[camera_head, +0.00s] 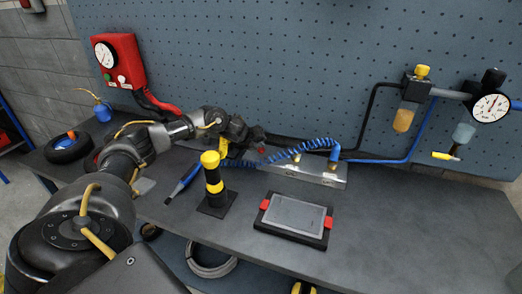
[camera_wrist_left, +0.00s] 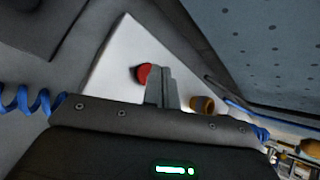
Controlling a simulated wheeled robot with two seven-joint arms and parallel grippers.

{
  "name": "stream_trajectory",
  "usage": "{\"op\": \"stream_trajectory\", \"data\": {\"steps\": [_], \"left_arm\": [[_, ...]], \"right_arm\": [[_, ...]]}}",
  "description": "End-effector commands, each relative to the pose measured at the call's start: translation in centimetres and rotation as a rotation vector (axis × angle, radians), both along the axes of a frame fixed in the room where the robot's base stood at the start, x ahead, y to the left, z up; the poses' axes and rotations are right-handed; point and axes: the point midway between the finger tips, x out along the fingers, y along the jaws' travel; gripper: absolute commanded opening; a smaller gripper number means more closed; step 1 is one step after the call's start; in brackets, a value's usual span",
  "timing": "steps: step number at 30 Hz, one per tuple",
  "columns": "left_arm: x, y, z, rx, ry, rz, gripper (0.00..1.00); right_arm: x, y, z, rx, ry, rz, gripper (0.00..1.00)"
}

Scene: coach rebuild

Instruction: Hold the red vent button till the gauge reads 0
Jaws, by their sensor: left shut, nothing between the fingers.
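The red vent button (camera_wrist_left: 143,74) sits on a pale metal block (camera_wrist_left: 117,62) in the left wrist view. My left gripper (camera_wrist_left: 158,70) is shut and empty, its fingertips right beside the button and overlapping its edge. I cannot tell whether they press it. My right gripper is not in view.
A red box with a dial (camera_head: 120,60) hangs at the left. A yellow-and-black post (camera_head: 213,180), a blue-handled tool (camera_head: 184,180) and a tablet in a holder (camera_head: 296,214) are on the bench. A blue coiled hose (camera_head: 290,152) runs to the block. The bench's right side is clear.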

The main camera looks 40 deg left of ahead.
Motion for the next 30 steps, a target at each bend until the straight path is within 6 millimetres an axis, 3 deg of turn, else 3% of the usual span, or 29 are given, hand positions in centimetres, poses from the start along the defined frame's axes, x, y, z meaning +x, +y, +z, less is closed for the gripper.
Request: {"op": "stream_trajectory", "data": {"steps": [30], "left_arm": [[-0.01,-0.01,-0.96,-0.001,0.001,-0.001,0.00]], "right_arm": [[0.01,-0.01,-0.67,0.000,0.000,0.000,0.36]]}}
